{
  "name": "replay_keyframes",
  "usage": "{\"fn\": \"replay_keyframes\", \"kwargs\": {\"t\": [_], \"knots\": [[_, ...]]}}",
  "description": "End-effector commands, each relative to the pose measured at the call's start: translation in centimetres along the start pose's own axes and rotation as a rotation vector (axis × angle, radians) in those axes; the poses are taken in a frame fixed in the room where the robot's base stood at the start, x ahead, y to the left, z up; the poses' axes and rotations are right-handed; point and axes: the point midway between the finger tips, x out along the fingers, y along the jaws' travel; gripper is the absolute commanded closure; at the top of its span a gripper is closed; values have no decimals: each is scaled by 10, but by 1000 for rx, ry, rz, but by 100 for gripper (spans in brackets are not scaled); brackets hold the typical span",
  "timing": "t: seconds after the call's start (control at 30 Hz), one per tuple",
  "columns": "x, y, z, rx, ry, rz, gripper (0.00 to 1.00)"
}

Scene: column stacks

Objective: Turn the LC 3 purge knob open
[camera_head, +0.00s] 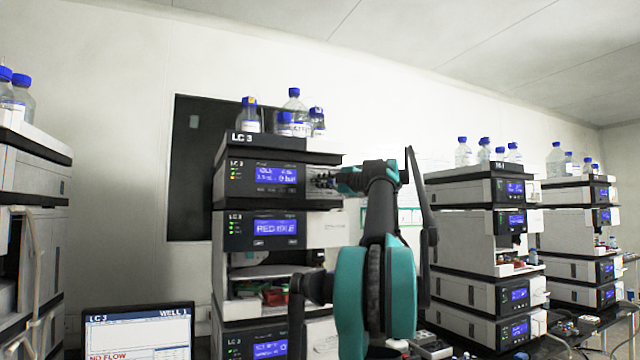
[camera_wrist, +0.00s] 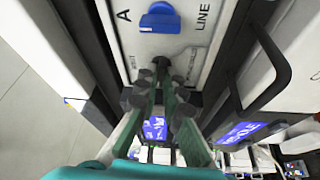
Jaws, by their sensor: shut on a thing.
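The LC 3 stack (camera_head: 262,229) stands in the middle of the head view, with its name on the top tray. My gripper (camera_head: 325,180) is at the right side of its upper module (camera_head: 230,182). In the wrist view a pale panel carries a blue knob (camera_wrist: 160,18) between the letter A and the word LINE. Below it a small dark knob (camera_wrist: 161,62) sits at the tips of my gripper (camera_wrist: 162,76). My gripper is shut on this dark knob, which the fingertips partly hide. Its turn angle is hard to make out.
Bottles (camera_head: 294,108) with blue caps stand on top of the stack. A monitor (camera_head: 138,330) at the lower left reads NO FLOW. A dark handle (camera_wrist: 268,75) juts out close to the right of my gripper in the wrist view. More stacks (camera_head: 480,250) stand at the right.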

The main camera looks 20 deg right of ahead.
Motion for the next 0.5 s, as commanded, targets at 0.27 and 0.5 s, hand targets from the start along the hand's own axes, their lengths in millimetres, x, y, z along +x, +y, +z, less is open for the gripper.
{"fn": "replay_keyframes", "kwargs": {"t": [0.27,0.5], "knots": [[0,-1,0,-63,0,-29,100],[0,-1,0,-72,0,-32,100]]}}
